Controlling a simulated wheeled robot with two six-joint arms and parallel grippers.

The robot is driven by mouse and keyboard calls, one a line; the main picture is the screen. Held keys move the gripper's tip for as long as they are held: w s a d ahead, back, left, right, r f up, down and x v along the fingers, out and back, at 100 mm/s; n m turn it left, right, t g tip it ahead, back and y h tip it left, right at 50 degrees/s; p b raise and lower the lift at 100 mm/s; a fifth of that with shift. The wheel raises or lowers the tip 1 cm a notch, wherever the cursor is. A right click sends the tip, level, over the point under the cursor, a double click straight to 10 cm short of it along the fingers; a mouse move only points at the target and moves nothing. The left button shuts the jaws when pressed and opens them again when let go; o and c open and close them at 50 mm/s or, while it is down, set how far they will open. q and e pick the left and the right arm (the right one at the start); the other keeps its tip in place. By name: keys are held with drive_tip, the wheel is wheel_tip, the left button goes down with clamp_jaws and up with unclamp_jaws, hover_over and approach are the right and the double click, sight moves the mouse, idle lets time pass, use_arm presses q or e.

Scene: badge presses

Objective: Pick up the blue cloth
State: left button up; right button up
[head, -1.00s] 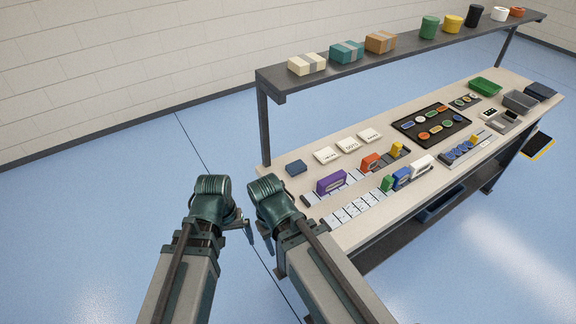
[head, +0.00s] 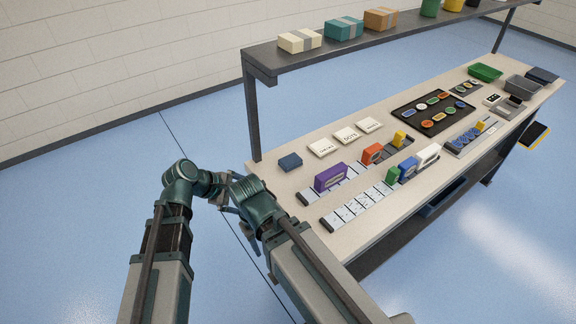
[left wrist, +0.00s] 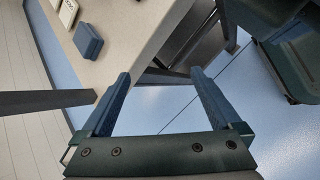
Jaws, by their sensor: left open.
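The blue cloth (head: 290,162) is a small dark blue folded block lying on the near left end of the table (head: 268,178). It also shows at the upper left of the left wrist view (left wrist: 88,42), apart from the fingers. My left gripper (left wrist: 161,76) is open, with nothing between its fingers, beyond the table's edge. In the head view my left gripper (head: 226,209) is partly covered by my right arm. My right gripper (head: 246,232) is low beside the table's left end; its jaws are too unclear to judge.
White labelled cards (head: 322,147) lie beside the cloth. A purple block (head: 330,177) and other coloured blocks stand on strips nearer the front. A shelf (head: 300,63) on posts overhangs the table's back. Floor is free left of the table.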

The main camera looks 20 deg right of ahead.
use_arm(q)
drive_tip(key=w+d+r+n+t+h+b, duration=0.2)
drive_tip(key=w+d+r+n+h+b, duration=0.15)
drive_tip(key=w+n, duration=0.45)
drive_tip(key=n+b, duration=0.2)
drive_tip(key=b, duration=0.1)
approach(291, 159)
drive_tip(key=shift+h, duration=0.45)
drive_tip(key=d+f, duration=0.2)
drive_tip(key=f, duration=0.1)
drive_tip(key=shift+w+d+f, duration=0.2)
drive_tip(key=shift+w, duration=0.05)
drive_tip(key=shift+w+d+f, duration=0.1)
drive_tip(key=shift+w+d, duration=0.1)
drive_tip(key=shift+d, duration=0.3)
drive_tip(key=shift+w+d+f, duration=0.1)
drive_tip(key=shift+w+d, duration=0.1)
drive_tip(key=shift+d, duration=0.3)
drive_tip(key=x, duration=0.1)
drive_tip(key=b+x, duration=0.1)
drive_tip(key=x, duration=0.2)
drive_tip(key=shift+w+d+r, duration=0.1)
drive_tip(key=shift+w+r, duration=0.15)
drive_tip(key=c, duration=1.4)
drive_tip(key=shift+c, duration=0.2)
drive_tip(key=shift+r, duration=0.15)
